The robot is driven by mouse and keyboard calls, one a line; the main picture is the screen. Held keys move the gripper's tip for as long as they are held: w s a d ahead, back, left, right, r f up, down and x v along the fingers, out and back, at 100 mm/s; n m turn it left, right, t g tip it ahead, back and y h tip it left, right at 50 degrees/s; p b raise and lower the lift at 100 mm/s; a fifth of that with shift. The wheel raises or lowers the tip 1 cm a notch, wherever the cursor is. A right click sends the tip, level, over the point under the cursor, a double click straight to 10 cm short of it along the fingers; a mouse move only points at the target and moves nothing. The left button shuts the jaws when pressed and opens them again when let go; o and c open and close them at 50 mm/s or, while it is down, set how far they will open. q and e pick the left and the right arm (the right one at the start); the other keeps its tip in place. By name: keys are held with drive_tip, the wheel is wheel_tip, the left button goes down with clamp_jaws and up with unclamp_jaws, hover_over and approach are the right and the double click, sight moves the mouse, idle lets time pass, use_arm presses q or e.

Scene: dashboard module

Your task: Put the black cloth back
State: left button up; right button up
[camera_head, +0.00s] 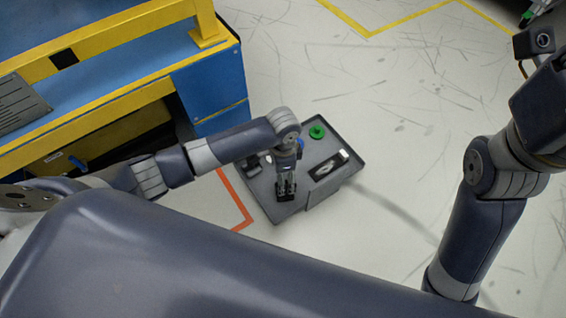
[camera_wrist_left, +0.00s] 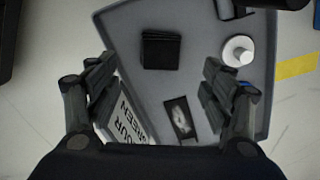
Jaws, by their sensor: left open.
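The black cloth (camera_wrist_left: 161,50) is a small folded dark square lying flat on a grey tray-like surface (camera_wrist_left: 120,38) in the left wrist view. My left gripper (camera_wrist_left: 158,66) is open and empty, with one finger on each side of the cloth's column and neither touching it in the picture. In the head view the left gripper (camera_head: 286,188) points down over the front part of the grey surface (camera_head: 295,212). A dark patch shows at its fingertips, and I cannot tell there whether it is fingers or cloth. My right arm is at the right, its fingers out of view.
A white round part (camera_wrist_left: 238,51), a small picture card (camera_wrist_left: 181,117) and a white lettered box (camera_wrist_left: 123,122) lie near the cloth. A green round part (camera_head: 317,131) sits on the far side.

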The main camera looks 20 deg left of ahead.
use_arm(q)
wheel_tip(320, 180, up, 3)
drive_tip(key=shift+r+p, duration=0.15)
drive_tip(key=shift+p, duration=0.5)
drive_tip(key=shift+d, duration=0.1)
